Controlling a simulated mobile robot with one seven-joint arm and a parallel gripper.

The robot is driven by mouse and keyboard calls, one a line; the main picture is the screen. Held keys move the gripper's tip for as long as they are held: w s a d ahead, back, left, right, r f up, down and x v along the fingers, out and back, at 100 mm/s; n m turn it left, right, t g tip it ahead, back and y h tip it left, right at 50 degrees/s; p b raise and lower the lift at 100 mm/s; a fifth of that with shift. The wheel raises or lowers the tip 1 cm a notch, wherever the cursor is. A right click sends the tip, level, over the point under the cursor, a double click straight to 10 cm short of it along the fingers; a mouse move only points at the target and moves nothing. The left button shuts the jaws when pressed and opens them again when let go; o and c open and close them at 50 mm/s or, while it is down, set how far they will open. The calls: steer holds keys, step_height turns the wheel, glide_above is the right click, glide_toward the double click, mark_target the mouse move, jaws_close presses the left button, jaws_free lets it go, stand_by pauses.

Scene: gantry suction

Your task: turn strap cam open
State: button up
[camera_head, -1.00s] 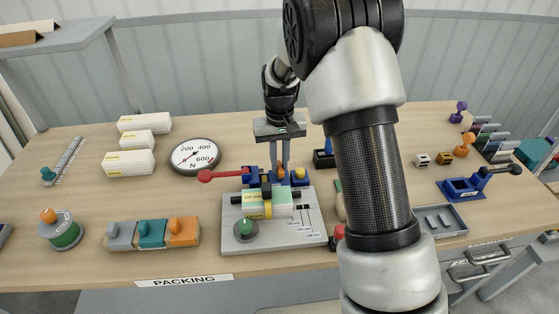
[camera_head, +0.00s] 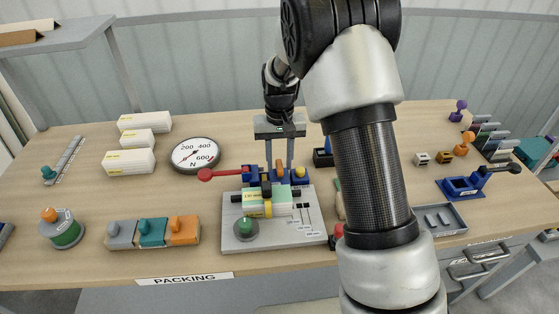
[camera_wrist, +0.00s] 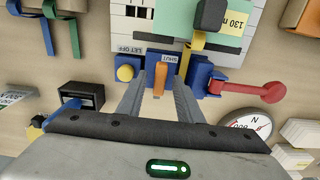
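The strap cam appears to be the small orange lever (camera_wrist: 161,78) on a blue block (camera_wrist: 197,80) at the back edge of a grey fixture plate (camera_head: 235,209). A label reading SHUT lies beside it in the wrist view. In the head view my gripper (camera_head: 279,162) stands over the back of the fixture, pointing down.
A red-knobbed lever (camera_head: 206,175) sticks out left of the block. A yellow button (camera_wrist: 125,73) sits close on its other side. A round gauge (camera_head: 195,155) lies to the left and a black box (camera_head: 323,158) to the right.

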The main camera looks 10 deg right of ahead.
mark_target(280, 165)
step_height(280, 165, up, 17)
steer(key=p, duration=0.1)
steer(key=shift+r+p, duration=0.2)
steer(key=shift+p, duration=0.15)
steer(key=shift+r, duration=0.1)
stand_by(0.3)
steer(key=s+d+r+t+p, duration=0.2)
steer(key=s+d+r+p, duration=0.2)
steer(key=s+r, duration=0.85)
steer(key=s+d+r+t+p, duration=0.2)
steer(key=s+t+p, duration=0.1)
steer(key=s, duration=1.2)
steer(key=shift+s+d+r+t+p, duration=0.15)
steer(key=shift+s+t+p, duration=0.15)
steer(key=shift+p, duration=0.35)
